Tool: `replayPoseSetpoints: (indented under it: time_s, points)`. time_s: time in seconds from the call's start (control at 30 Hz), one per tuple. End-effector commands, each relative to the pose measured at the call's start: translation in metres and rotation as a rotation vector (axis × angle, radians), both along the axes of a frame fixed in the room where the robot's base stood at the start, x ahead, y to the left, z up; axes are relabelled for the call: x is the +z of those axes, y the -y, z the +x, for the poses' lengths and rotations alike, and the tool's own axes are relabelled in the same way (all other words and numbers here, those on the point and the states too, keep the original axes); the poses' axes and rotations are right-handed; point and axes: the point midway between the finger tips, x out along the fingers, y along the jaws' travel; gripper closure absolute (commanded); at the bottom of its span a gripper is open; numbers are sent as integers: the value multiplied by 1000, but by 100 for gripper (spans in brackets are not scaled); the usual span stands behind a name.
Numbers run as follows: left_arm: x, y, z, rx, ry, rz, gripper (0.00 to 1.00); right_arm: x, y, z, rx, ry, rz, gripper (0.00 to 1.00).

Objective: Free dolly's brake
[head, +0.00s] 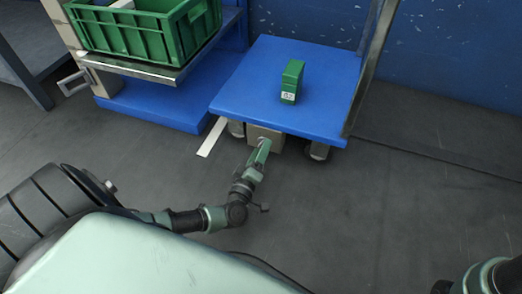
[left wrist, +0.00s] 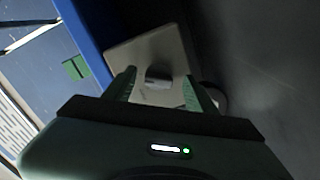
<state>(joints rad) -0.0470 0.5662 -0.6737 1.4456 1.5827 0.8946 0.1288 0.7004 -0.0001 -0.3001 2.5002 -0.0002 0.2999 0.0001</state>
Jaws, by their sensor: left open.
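The dolly (head: 245,85) has a flat blue deck on small wheels and stands by the blue wall. A beige box (head: 279,142) sits under its front edge; it also shows in the left wrist view (left wrist: 120,50). My left gripper (head: 264,145) reaches the box from the front. In the left wrist view its open fingers (left wrist: 162,88) lie either side of the grey block; contact cannot be told. My right gripper is out of view.
A green carton (head: 291,82) stands on the deck. A metal post (head: 370,65) rises at its right edge. To the left, a green crate (head: 145,38) sits on a metal shelf above a blue base (head: 160,110). A white strip (head: 212,137) lies on the floor. Floor to the right is clear.

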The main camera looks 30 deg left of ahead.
Motion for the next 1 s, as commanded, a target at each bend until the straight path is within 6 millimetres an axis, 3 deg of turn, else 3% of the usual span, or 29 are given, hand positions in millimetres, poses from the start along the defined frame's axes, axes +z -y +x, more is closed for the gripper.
replayPoseSetpoints:
  time_s: [0.3,0.5,1.0]
  points:
    - [0,-1,4,-1,-1,1,44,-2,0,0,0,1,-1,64]
    - [0,-1,3,-1,-1,1,99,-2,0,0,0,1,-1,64]
    - [1,0,3,1,25,-117,100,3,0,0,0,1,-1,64]
